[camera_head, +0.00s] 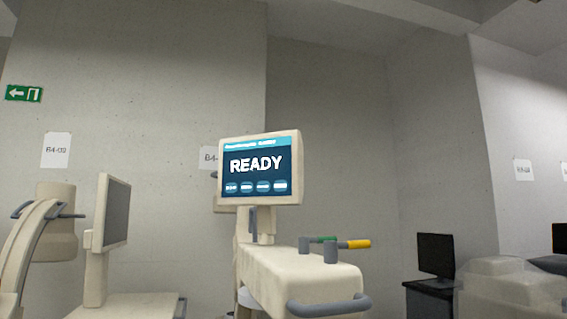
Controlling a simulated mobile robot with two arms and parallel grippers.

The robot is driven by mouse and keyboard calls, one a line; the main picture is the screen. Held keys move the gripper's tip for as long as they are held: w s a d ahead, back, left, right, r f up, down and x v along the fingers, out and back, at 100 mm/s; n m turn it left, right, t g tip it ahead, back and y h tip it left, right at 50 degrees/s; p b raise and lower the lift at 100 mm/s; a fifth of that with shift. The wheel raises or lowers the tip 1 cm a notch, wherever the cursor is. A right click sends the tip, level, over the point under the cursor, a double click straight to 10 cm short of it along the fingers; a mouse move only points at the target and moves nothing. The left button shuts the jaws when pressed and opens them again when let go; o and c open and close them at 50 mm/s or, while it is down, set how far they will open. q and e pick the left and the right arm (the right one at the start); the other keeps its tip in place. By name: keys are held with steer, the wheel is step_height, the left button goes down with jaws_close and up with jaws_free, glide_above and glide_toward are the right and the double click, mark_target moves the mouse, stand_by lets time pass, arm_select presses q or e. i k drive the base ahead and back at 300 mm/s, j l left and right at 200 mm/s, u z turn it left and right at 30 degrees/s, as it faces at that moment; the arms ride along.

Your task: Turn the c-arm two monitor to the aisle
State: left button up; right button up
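A cream-framed monitor (260,170) in the middle of the head view faces me, its lit blue screen reading "READY". It stands on a short post above a cream cart (292,265). A second cream monitor (110,212) at the left is seen nearly edge-on, its dark screen turned to the right, on a post over another cart (130,306). I cannot read a label telling which one is C-arm two. Neither of my grippers is in the picture.
A curved C-shaped arm (32,243) is at the far left. The middle cart has a grey front handle (330,306) and green and yellow grips (355,244). A dark monitor (435,255) and a translucent covered shape (510,288) are at the right. The floor is out of view.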

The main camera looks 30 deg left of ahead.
mark_target(264, 171)
steer(key=i+l+u, duration=0.25)
steer(key=u, duration=0.15)
steer(key=i+l+u, duration=0.2)
steer(key=u, duration=0.2)
steer(key=l, duration=0.1)
